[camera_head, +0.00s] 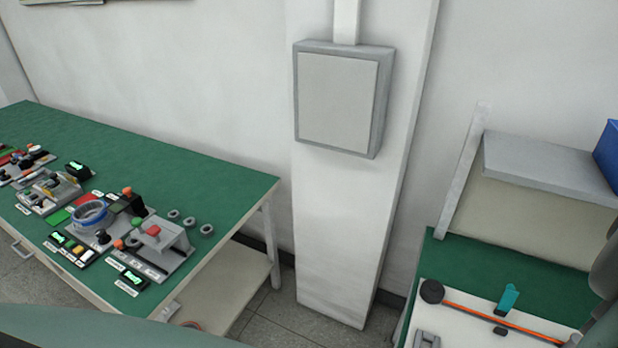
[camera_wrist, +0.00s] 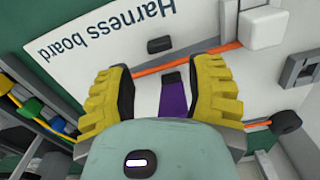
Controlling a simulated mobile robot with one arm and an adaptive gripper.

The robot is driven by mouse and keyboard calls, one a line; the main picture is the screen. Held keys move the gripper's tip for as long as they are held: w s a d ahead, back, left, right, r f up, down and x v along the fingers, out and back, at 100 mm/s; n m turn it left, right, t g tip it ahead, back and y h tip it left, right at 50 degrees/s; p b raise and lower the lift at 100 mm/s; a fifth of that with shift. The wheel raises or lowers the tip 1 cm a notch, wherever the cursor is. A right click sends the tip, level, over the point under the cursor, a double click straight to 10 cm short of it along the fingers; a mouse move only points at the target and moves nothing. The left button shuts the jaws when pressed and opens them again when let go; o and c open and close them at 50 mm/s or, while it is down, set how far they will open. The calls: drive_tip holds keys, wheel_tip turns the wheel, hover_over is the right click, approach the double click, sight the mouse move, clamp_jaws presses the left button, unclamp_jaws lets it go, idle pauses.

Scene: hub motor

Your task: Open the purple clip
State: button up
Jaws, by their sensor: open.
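The purple clip (camera_wrist: 173,98) shows in the wrist view, with a dark part at its far end, standing across the line of an orange cable (camera_wrist: 205,60). My gripper (camera_wrist: 168,75) is open, with one yellow finger on each side of the clip. A gap shows between the clip and each finger, so neither appears to touch it. The near end of the clip is hidden behind the pale green gripper body. I cannot make out the purple clip in the head view.
The white harness board (camera_wrist: 75,65) carries a white block (camera_wrist: 263,27) and a black round piece (camera_wrist: 286,121). In the head view, a teal clip (camera_head: 508,299) stands beside the orange cable. A green table (camera_head: 190,165) with several fixtures is at left.

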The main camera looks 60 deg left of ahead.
wheel_tip(320, 180, up, 13)
drive_tip(key=p, duration=0.7)
drive_tip(key=w+r+t+h+p, duration=0.1)
drive_tip(key=w+r+t+p, duration=0.25)
drive_tip(key=w+t, duration=0.65)
drive_tip(key=w+r+m+t+p, duration=0.1)
drive_tip(key=w+r+t+p, duration=0.3)
drive_tip(key=w+r, duration=0.6)
drive_tip(key=shift+w+a+r+m+t+h, duration=0.15)
drive_tip(key=shift+a+r+m+t+h, duration=0.2)
drive_tip(key=shift+r, duration=1.1)
drive_tip(key=shift+o, duration=0.3)
drive_tip(key=shift+d, duration=0.1)
